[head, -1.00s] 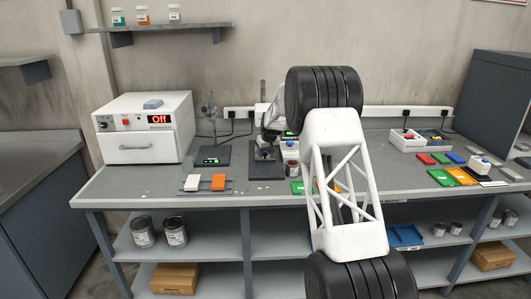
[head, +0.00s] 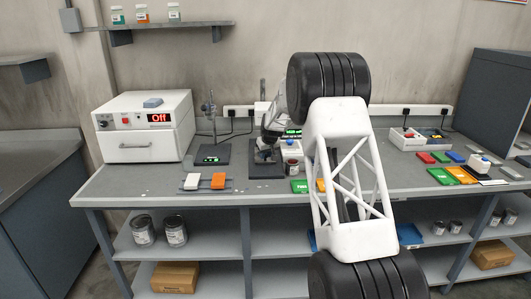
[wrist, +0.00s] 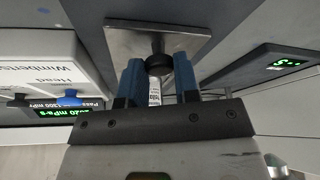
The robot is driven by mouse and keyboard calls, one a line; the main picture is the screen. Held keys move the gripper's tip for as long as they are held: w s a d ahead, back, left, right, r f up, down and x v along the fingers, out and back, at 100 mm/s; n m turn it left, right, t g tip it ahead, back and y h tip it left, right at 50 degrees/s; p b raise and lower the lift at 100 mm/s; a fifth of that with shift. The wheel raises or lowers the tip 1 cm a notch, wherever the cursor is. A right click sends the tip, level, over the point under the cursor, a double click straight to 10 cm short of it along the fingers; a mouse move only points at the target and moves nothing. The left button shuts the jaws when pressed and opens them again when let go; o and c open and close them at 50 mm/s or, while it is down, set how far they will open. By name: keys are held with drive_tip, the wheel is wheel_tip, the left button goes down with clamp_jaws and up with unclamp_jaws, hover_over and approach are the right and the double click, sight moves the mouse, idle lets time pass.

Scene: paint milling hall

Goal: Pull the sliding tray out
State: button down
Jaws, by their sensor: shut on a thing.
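A square grey metal plate (wrist: 122,38) with a round black knob (wrist: 158,63) on it shows in the wrist view, and I take this to be the sliding tray. My gripper (wrist: 158,76) has blue fingers, one on each side of the knob, and is shut on it. In the head view my gripper (head: 265,150) is low over a dark stand base (head: 267,172) on the bench. The tray is hard to make out there, and how far out it is cannot be told.
A white instrument with a green readout (wrist: 70,115) stands close at left in the wrist view. A small can (head: 292,167) stands beside the dark base. Bench front is partly clear.

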drive_tip(key=shift+s+r, duration=0.1)
drive_tip(key=shift+s, duration=5.45)
drive_tip(key=c, duration=0.9)
unclamp_jaws()
drive_tip(key=shift+o, duration=0.2)
drive_tip(key=shift+s+r, duration=0.1)
drive_tip(key=v, duration=0.7)
drive_tip(key=shift+r, duration=0.2)
drive_tip(key=shift+s+r, duration=0.1)
drive_tip(key=shift+s, duration=0.1)
